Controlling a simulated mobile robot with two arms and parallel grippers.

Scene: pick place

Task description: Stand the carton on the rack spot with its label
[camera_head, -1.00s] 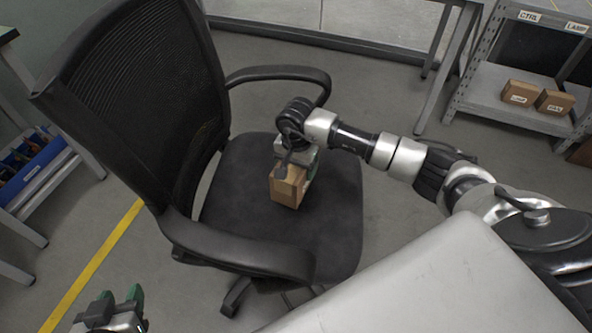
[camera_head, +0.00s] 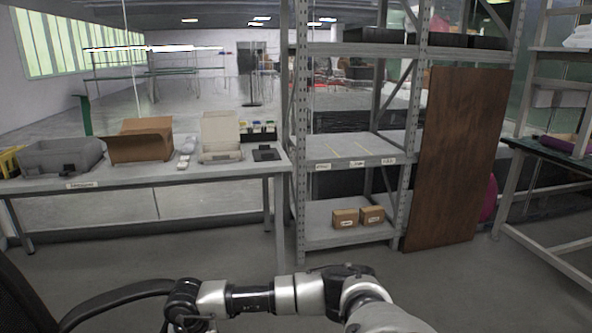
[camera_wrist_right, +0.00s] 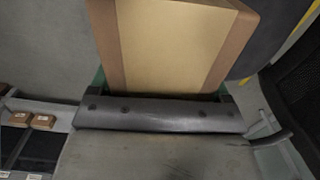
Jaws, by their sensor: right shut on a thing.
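The carton (camera_wrist_right: 168,45), brown with a paler tan strip, fills the top of the right wrist view. My right gripper (camera_wrist_right: 160,112) is shut on it, with green finger parts at its sides. In the head view the right wrist is at the bottom edge; the carton is out of that view. The grey metal rack (camera_head: 299,190) stands ahead. Its middle shelf (camera_head: 350,147) is empty, with thin yellow dividing lines and three white labels (camera_head: 357,163) on the front edge, too small to read surely. My left gripper is out of view.
Two small labelled cartons (camera_head: 345,218) (camera_head: 372,215) sit on the rack's lower shelf. A brown board (camera_head: 452,160) leans at the rack's right. A table (camera_head: 200,172) with boxes stands left. The black chair's armrest (camera_head: 110,298) is near my right wrist. Open floor lies before the rack.

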